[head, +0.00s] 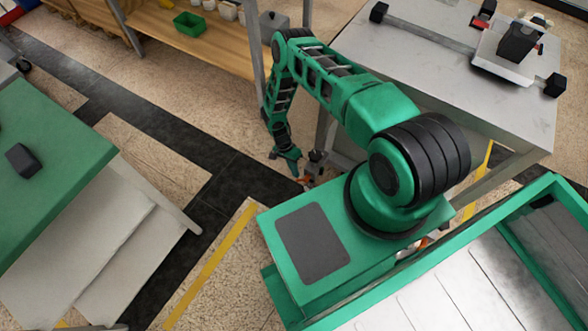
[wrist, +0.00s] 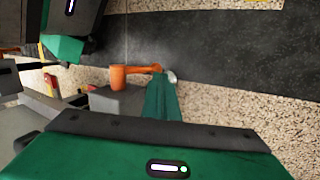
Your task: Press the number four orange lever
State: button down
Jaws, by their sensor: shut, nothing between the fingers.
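An orange lever (wrist: 118,76) stands on a grey block (wrist: 118,100) in the wrist view. Its orange arm reaches right, toward a small pale tip. My gripper (wrist: 162,82) is shut and empty, and its green fingers overlap the end of the lever's arm in the picture. I cannot tell whether they touch it. In the head view my gripper (head: 293,160) hangs low beside the grey table, and a bit of orange (head: 306,180) shows just below it. No number on the lever is readable.
A grey-topped table (head: 440,75) carrying a rail device stands at the right. A wooden shelf (head: 165,25) with a green bin (head: 189,23) is at the back. A green-topped table (head: 50,150) is at the left. Dark floor (head: 220,185) lies open between.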

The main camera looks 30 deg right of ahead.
jog(key=shift+s+d+f, duration=0.15)
jog(key=shift+f, duration=0.4)
jog(key=shift+s+d+f, duration=0.1)
jog(key=shift+d+f, duration=0.05)
jog(key=shift+f, duration=0.35)
jog(key=shift+r, duration=0.1)
jog(key=shift+r, duration=0.7)
jog(key=w+a+r, duration=0.2)
jog(key=w, duration=1)
jog(key=shift+w+a, duration=0.3)
jog(key=shift+w, duration=0.05)
